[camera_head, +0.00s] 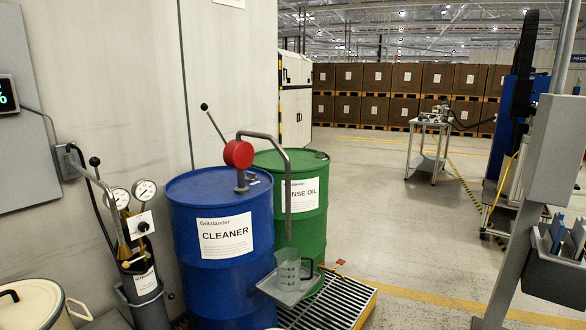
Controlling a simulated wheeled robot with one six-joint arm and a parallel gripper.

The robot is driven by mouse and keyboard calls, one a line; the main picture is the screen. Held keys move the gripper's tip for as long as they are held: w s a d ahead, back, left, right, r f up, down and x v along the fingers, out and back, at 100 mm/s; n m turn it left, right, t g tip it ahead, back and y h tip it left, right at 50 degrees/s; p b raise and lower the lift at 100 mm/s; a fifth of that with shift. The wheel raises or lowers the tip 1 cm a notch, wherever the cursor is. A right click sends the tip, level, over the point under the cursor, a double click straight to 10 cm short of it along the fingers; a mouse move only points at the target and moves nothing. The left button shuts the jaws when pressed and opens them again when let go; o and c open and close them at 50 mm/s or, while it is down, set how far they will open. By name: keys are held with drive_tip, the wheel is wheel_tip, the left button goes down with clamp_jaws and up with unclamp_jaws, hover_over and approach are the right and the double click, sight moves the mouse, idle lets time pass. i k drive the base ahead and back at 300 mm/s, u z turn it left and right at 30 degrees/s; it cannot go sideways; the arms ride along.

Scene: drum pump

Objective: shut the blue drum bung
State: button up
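The blue drum (221,257), labelled CLEANER, stands upright at the centre left. A pump with a red head (238,154) and a black-knobbed lever is mounted on its lid (200,182). A grey spout pipe (288,190) bends from the pump down over the drum's right side. A small light fitting shows on the lid beside the pump foot; I cannot tell whether it is the bung, or whether it is open or shut. My gripper is not in view.
A green drum (309,212) stands right behind the blue one. A clear jug (288,271) sits on a small tray (284,293) under the spout, above a floor grating (345,302). Gauges (144,191) and a cream pot (30,305) stand left. A grey post (525,215) stands right; the middle floor is clear.

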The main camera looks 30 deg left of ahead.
sight(251, 177)
drive_tip(key=u, duration=0.2)
drive_tip(key=i, duration=0.95)
drive_tip(key=u, duration=1.25)
drive_tip(key=i, duration=0.75)
drive_tip(key=u, duration=0.65)
